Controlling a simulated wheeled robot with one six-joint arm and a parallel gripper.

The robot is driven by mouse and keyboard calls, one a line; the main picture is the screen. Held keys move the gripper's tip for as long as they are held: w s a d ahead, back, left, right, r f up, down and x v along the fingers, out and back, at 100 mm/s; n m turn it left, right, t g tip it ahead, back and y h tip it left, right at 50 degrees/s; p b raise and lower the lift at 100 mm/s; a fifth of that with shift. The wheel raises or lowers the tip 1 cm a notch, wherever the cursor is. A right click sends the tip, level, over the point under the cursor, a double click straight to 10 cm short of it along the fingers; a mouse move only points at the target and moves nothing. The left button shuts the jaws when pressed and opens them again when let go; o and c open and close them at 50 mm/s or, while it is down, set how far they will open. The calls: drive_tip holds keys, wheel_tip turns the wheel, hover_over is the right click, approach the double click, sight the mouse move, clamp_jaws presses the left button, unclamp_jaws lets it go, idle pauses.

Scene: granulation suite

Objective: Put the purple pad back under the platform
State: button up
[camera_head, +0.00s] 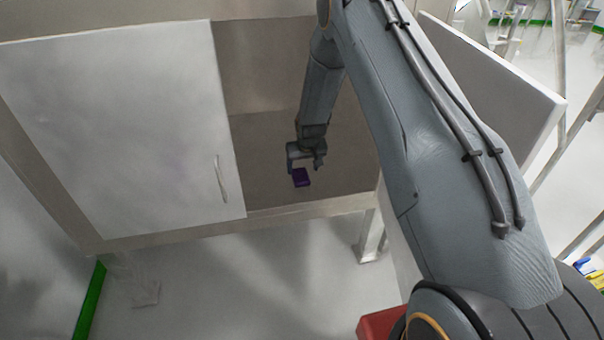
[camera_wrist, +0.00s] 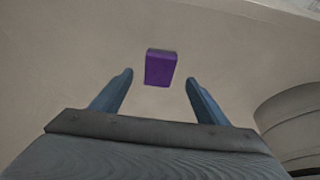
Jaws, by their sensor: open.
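The purple pad (camera_head: 301,178) lies on the inner floor of a cabinet-like unit, near its front opening. In the wrist view the pad (camera_wrist: 160,68) is a small purple block ahead of the fingertips, roughly centred between them. My gripper (camera_head: 305,165) reaches into the opening from above and is close to the pad. In the wrist view my gripper (camera_wrist: 160,80) has its two blue fingers wide apart with nothing between them. I cannot tell whether a finger touches the pad. No platform can be made out for certain.
A closed pale door (camera_head: 125,130) with a handle covers the left of the unit. An open door (camera_head: 495,90) stands out at the right. The unit's front edge (camera_head: 300,212) runs below the pad. A grey rounded thing (camera_wrist: 295,130) is at the right in the wrist view.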

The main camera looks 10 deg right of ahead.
drive_tip(key=s+d+r+m+g, duration=0.1)
drive_tip(key=s+d+r, duration=0.2)
drive_tip(key=s+r, duration=0.7)
drive_tip(key=s+d+r+g, duration=0.1)
drive_tip(key=s+d+r, duration=0.3)
drive_tip(key=s+r, duration=0.6)
drive_tip(key=s+r+g, duration=0.1)
drive_tip(key=s+r, duration=0.2)
drive_tip(key=s, duration=0.9)
drive_tip(key=s+r+m+g, duration=0.1)
drive_tip(key=s+r, duration=0.2)
drive_tip(key=s, duration=0.8)
drive_tip(key=shift+s+r+m+g, duration=0.3)
drive_tip(key=shift+s+r, duration=0.05)
drive_tip(key=shift+r, duration=0.05)
